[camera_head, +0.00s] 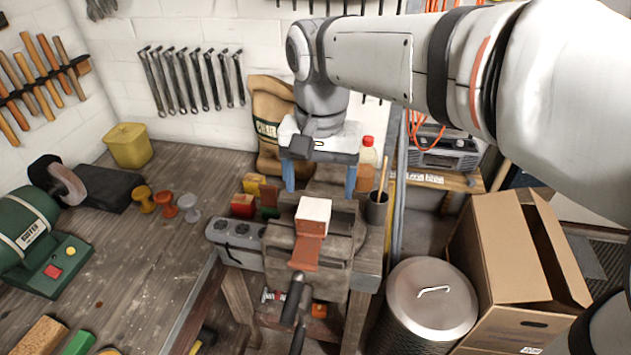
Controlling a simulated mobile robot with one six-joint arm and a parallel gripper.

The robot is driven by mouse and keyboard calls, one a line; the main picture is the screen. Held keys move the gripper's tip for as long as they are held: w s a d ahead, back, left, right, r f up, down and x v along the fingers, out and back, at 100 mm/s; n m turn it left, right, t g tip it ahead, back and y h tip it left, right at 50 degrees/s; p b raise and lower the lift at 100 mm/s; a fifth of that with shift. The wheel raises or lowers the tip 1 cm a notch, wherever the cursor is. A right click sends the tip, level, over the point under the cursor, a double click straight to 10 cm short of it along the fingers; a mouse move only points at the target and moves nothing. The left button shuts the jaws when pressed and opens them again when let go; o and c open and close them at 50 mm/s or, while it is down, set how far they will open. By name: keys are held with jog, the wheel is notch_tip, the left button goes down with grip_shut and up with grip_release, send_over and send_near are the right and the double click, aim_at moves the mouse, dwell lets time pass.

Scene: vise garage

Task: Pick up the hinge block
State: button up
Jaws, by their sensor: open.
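What looks like the hinge block (314,213) is a pale whitish block on the vise, with a copper-brown flat piece (306,246) hanging down its front side. The vise (335,258) is a worn brown bench vise with its handle (292,300) pointing toward me. My gripper (320,184) points down behind and above the block, its two blue fingers wide apart and nothing between them. The fingers look apart from the block. Whether the vise jaws clamp the block cannot be told from here.
A grey socket strip (236,244) and small coloured blocks (243,206) lie left of the vise. A dark cup (377,208) with a stick and a red-capped bottle (368,152) stand right of my gripper. A metal bin (430,300) and open cardboard box (500,245) stand right.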

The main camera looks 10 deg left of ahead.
aim_at(313, 209)
jog(key=shift+a+f, duration=0.2)
jog(key=shift+a, duration=0.3)
jog(key=shift+s+a+f, duration=0.1)
jog(key=shift+f, duration=0.25)
jog(key=f, duration=0.4)
jog(key=f+p, duration=0.1)
jog(key=f, duration=0.1)
jog(key=shift+w+f, duration=0.35)
jog(key=shift+w, duration=0.05)
jog(key=shift+c, duration=0.5)
jog(key=shift+r, duration=0.1)
jog(key=c, duration=1.2)
